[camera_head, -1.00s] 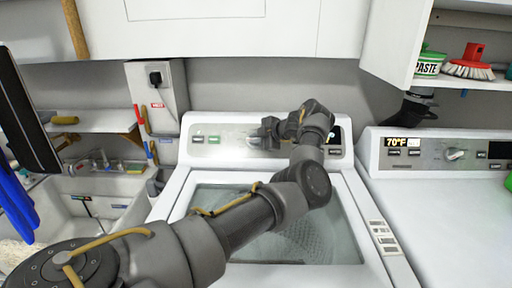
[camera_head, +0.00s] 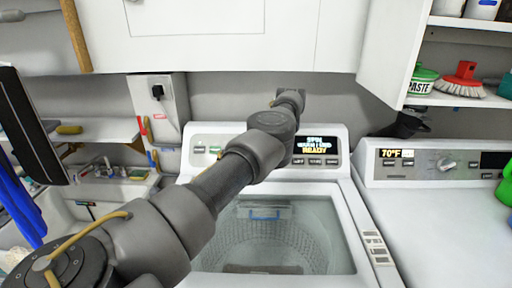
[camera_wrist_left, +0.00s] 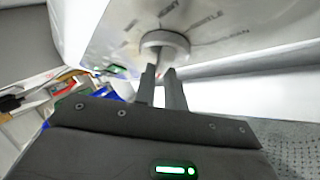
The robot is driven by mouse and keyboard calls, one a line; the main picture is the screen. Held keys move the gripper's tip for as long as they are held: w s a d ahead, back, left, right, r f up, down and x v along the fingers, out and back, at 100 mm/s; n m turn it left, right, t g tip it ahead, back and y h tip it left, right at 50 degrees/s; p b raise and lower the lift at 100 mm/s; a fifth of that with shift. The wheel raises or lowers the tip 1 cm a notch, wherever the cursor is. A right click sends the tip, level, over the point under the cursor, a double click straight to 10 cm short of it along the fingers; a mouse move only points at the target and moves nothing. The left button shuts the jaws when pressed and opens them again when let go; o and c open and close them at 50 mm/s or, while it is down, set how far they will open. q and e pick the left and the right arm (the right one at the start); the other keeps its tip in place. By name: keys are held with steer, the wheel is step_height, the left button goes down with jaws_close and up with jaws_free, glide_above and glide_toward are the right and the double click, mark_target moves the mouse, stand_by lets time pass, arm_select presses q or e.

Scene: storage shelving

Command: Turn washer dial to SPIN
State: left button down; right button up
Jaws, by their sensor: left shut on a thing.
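The left washer (camera_head: 348,215) has a control panel with a lit display (camera_head: 316,145); its top line reads SPIN and its bottom line READY. My left arm crosses the panel in the head view and hides the dial and my gripper there. In the left wrist view, the round pale dial (camera_wrist_left: 165,42) sits on the panel, with blurred printed labels around it. My left gripper (camera_wrist_left: 162,70) has its two dark fingers at the dial's grip and is shut on it. My right gripper is in neither view.
A second washer (camera_head: 440,210) with a 70°F display stands at the right. White cabinets (camera_head: 200,35) hang above. A shelf with a green paste tub (camera_head: 422,80) and a red brush (camera_head: 460,80) is at the upper right. A sink and tools are at the left.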

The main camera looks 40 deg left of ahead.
arm_select(q)
steer(key=shift+s, duration=0.1)
steer(key=c, duration=1.5)
jaws_free()
steer(key=shift+a, duration=0.1)
steer(key=shift+o, duration=0.2)
steer(key=shift+d+r, duration=0.3)
steer(key=shift+d, duration=0.1)
steer(key=b+v, duration=0.1)
steer(key=v, duration=0.8)
steer(key=shift+d+r, duration=0.25)
steer(key=shift+r, duration=0.05)
